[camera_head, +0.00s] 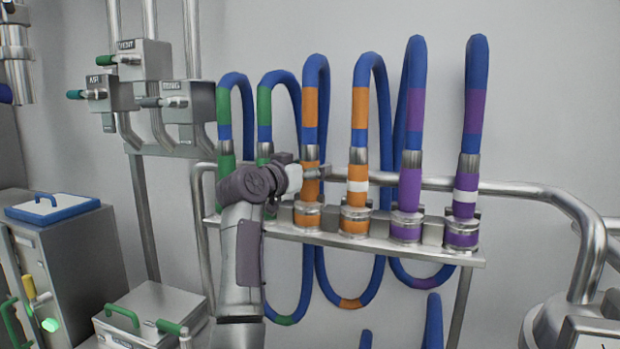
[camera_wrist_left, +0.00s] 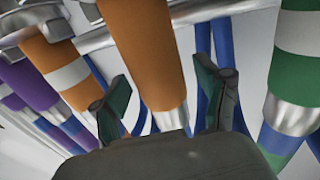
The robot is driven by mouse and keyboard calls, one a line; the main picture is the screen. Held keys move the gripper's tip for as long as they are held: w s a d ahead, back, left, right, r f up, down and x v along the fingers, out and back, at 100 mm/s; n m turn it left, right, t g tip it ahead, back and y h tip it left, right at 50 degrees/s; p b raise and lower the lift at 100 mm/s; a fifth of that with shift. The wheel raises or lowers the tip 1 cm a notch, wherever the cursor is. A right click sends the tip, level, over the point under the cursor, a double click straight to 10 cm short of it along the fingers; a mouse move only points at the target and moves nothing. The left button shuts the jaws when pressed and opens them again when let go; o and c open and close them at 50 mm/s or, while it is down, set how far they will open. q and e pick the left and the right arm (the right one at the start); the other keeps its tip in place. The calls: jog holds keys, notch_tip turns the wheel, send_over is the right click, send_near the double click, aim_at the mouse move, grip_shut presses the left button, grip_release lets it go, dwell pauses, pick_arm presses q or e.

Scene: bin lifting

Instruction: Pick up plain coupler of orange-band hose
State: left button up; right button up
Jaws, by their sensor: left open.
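The plain coupler (camera_head: 311,188) of the orange-band hose (camera_head: 311,108) is solid orange and stands upright on the rack. The hose's other coupler (camera_head: 356,190), with a white band, stands to its right. My left gripper (camera_head: 298,176) is at the plain coupler from its left side, its fingertips partly hidden. In the left wrist view, the open left gripper (camera_wrist_left: 160,80) has one finger on each side of the plain orange coupler (camera_wrist_left: 140,50). I cannot tell whether either finger touches it. The white-banded orange coupler (camera_wrist_left: 65,70) is to the left there. My right gripper is not in view.
Green couplers (camera_head: 225,165) stand close on the left, partly behind my arm; a green one (camera_wrist_left: 300,60) is right in the wrist view. Purple couplers (camera_head: 408,190) stand to the right. A metal rail (camera_head: 510,188) runs behind. Bins (camera_head: 150,308) stand lower left.

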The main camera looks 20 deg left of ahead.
aim_at(310, 144)
pick_arm(q)
jog(key=shift+w, duration=0.2)
jog(key=shift+c, duration=1.1)
grip_shut()
jog(key=shift+r, duration=0.1)
jog(key=shift+r+b, duration=0.35)
jog(key=shift+r, duration=0.2)
notch_tip(310, 144, up, 9)
jog(key=shift+f+b, duration=0.1)
jog(key=shift+b, duration=0.9)
